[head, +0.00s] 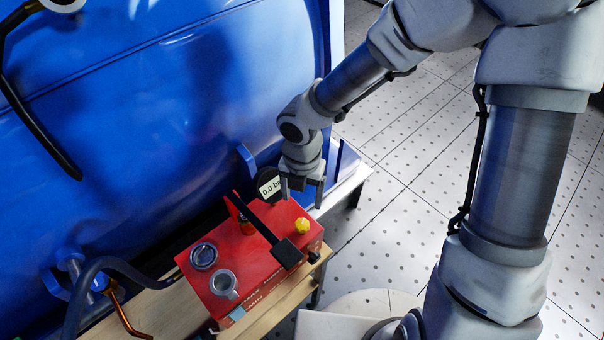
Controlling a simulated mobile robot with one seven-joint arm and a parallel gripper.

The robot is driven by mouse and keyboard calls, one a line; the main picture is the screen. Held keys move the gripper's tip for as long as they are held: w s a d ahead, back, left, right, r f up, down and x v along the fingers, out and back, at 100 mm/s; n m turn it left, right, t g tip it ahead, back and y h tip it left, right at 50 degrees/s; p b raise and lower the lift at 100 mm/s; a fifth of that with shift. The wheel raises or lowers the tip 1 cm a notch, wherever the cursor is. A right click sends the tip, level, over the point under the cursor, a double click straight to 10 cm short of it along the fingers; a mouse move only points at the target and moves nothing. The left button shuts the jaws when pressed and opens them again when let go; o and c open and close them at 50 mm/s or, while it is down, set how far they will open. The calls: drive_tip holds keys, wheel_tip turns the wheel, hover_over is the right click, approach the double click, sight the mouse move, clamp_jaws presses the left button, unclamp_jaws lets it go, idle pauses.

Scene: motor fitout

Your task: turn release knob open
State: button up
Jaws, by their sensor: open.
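A small yellow knob (302,226) sits on the top face of the red pump unit (258,268), near its right end. I take it to be the release knob; its turned position is too small to tell. My gripper (302,199) points down, open and empty, with its two fingers apart. In the picture it is just above the knob, and the fingers appear clear of it. A black lever (262,226) with a square black end lies across the unit, left of the knob. A round gauge (269,185) reading about 0.0 stands close to the left of my gripper.
The red unit rests on a wooden bench (160,312). Two round fittings (204,256) are on its left part. A large blue machine housing (150,120) rises behind. A dark hose (105,265) and copper pipe (125,318) are at lower left. Tiled floor (420,160) is open at right.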

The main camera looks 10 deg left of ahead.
wheel_tip(320, 180, up, 6)
drive_tip(key=shift+f+p, duration=0.25)
drive_tip(key=shift+p, duration=0.3)
drive_tip(key=shift+d, duration=0.1)
